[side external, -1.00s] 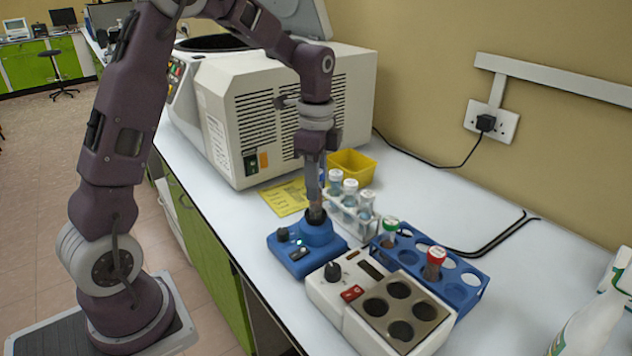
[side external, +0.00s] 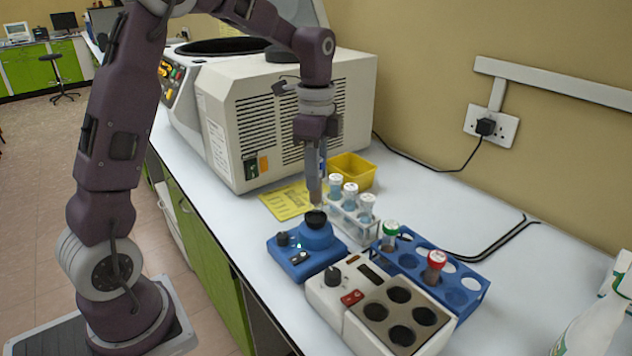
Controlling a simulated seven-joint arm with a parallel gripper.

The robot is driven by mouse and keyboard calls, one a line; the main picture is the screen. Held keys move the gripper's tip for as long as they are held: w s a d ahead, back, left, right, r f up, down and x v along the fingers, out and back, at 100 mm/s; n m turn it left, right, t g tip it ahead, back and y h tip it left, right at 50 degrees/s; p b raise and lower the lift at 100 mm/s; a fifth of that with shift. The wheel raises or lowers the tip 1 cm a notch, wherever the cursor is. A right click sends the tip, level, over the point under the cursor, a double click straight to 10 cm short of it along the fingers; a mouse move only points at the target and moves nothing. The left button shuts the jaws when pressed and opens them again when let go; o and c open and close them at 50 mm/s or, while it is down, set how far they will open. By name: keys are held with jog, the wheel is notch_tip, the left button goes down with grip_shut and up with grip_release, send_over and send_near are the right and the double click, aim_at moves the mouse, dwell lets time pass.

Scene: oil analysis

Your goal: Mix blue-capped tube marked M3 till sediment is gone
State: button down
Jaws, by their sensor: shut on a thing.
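My gripper (side external: 316,188) is shut on a slim tube and holds it upright just above the black cup (side external: 316,218) of the blue vortex mixer (side external: 303,248). The fingers hide most of the tube. A sliver of blue (side external: 323,163) shows between the fingers, seemingly its cap. The tube's lower end is small and close to the cup; I cannot tell whether it touches. The M3 mark and any sediment cannot be made out.
A white rack (side external: 352,218) with several white-capped tubes stands close right of the mixer. A blue rack (side external: 463,283) holds a green-capped tube (side external: 390,232) and a red-capped tube (side external: 434,265). A heating block (side external: 375,300) is in front, a yellow tray (side external: 353,168) and centrifuge (side external: 285,110) behind.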

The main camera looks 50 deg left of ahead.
jog(key=shift+r, duration=2.75)
